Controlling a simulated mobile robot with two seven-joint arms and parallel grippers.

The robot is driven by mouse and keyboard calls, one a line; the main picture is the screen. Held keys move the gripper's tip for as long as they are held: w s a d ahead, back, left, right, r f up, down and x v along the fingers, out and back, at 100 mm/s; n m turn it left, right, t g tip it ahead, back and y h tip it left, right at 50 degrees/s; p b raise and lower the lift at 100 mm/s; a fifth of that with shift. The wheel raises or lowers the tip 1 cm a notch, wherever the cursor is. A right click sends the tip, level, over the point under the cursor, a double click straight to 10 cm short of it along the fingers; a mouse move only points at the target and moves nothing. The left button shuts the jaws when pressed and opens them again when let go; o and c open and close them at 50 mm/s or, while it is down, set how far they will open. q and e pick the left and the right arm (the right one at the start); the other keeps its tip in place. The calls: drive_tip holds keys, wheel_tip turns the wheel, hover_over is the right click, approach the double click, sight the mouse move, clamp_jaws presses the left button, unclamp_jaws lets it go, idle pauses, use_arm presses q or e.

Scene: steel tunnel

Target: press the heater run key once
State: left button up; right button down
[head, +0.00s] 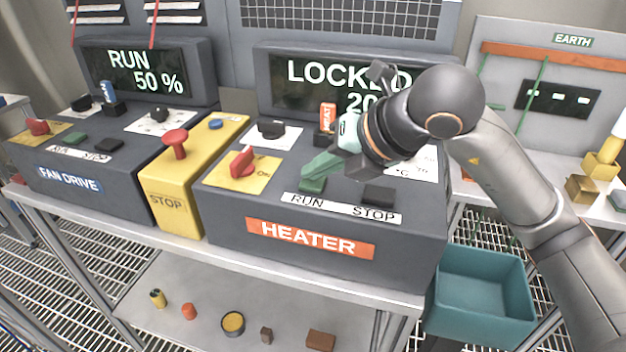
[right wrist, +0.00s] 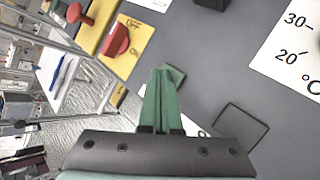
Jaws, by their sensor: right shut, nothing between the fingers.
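The heater console (head: 225,215) is a dark grey box with an orange HEATER label (head: 310,238). Its run key (head: 312,184) is a green square above the word RUN; part of it also shows in the right wrist view (right wrist: 176,74). The black stop key (head: 379,196) sits to its right. My right gripper (head: 308,172) is shut and empty, its green fingertips over the run key and partly hiding it. I cannot tell whether they touch it. The heater display (head: 310,72) reads LOCKED, its lower line partly hidden by my arm. My left gripper is not in view.
A red switch (head: 242,162) on a yellow plate is left of the run key. The yellow stop box (head: 180,195) with a red mushroom button (head: 175,140) stands between the heater and fan drive consoles (head: 75,150). A teal bin (head: 483,295) is at lower right.

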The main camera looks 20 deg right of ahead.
sight(318, 185)
drive_tip(key=shift+f, duration=0.25)
drive_tip(key=shift+r, duration=0.15)
idle(0.3)
drive_tip(key=shift+r+p, duration=0.4)
drive_tip(key=shift+r, duration=0.35)
wheel_tip(318, 185, up, 5)
drive_tip(key=p, duration=0.3)
drive_tip(key=shift+p, duration=0.35)
idle(0.4)
